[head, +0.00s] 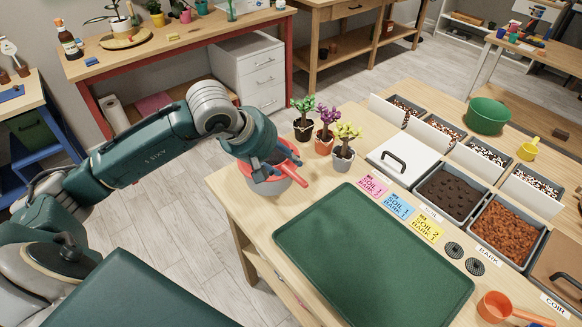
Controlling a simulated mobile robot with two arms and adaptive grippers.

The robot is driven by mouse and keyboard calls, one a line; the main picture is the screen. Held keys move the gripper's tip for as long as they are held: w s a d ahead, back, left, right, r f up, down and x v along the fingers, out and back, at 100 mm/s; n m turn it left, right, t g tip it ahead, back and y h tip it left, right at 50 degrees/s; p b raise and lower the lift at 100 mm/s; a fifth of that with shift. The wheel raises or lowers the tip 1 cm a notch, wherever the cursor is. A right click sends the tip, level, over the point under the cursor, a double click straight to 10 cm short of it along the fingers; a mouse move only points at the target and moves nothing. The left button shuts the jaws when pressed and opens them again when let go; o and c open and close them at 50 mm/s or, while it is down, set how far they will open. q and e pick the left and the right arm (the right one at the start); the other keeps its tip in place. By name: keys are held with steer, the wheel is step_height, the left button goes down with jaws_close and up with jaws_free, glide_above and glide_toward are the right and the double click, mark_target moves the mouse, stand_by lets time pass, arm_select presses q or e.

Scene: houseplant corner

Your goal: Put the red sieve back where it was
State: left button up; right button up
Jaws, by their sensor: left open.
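The red sieve (294,155) is at the near left corner of the wooden workbench, its red rim around a grey rounded body (262,187). Its red handle (291,174) points toward the lower right. I cannot tell whether the grey part is the sieve's own mesh or a bowl under it. My left gripper (268,172) is open and reaches down over the sieve, hiding part of its rim and inside. I cannot tell whether the fingers touch it. My right gripper is not in view.
Three small potted plants (325,143) stand close behind the sieve, to its right. A green mat (372,262) lies empty in front. Label cards (398,207) and bins of soil (450,192) and bark (508,232) line the right. A green bowl (487,115) stands farther back.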

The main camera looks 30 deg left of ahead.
arm_select(q)
steer(key=b+v, duration=0.1)
steer(key=v, duration=0.5)
steer(key=shift+s, duration=0.1)
stand_by(0.4)
